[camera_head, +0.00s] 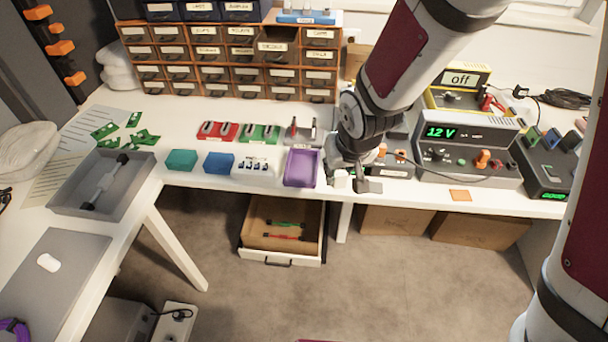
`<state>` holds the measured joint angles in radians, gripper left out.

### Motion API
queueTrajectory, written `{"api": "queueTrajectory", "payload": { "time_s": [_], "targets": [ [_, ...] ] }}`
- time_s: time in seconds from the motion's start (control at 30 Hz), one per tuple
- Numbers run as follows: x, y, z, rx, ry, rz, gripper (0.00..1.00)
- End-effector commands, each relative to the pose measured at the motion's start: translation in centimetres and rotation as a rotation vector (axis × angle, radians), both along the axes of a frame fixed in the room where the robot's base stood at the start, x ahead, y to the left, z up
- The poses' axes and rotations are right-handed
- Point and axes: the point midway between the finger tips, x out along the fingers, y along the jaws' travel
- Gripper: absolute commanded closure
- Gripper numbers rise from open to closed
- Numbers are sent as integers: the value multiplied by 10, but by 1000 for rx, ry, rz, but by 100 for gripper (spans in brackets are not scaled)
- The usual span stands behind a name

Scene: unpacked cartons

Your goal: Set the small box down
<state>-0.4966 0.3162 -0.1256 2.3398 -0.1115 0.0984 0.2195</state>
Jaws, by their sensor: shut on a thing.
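My gripper (350,180) is over the front edge of the white workbench (410,198), right of the purple tray. It is shut on a small white box (340,179), which shows only in part between the dark fingers. I cannot tell whether the box touches the bench top or hangs just above it.
Left of my gripper stand a purple tray (301,168), a white box (255,167), a blue box (219,163) and a teal box (181,160). A 12 V power supply (465,150) stands right. An open drawer (282,232) lies below. Some bench top near the orange piece (460,195) is clear.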

Motion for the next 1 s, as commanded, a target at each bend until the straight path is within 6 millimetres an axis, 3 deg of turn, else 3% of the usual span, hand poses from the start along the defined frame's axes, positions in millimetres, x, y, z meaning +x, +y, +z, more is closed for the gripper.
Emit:
{"api": "queueTrajectory", "payload": {
  "time_s": [0.03,0.2,0.47,0.57,1.0],
  "targets": [
    [-1,8,-16,2,0,20,100],
    [-14,24,-35,6,0,61,100],
    [-21,34,-46,9,2,84,100],
    [-8,38,-48,10,2,83,100],
    [89,75,-58,9,2,84,100]
  ]
}}
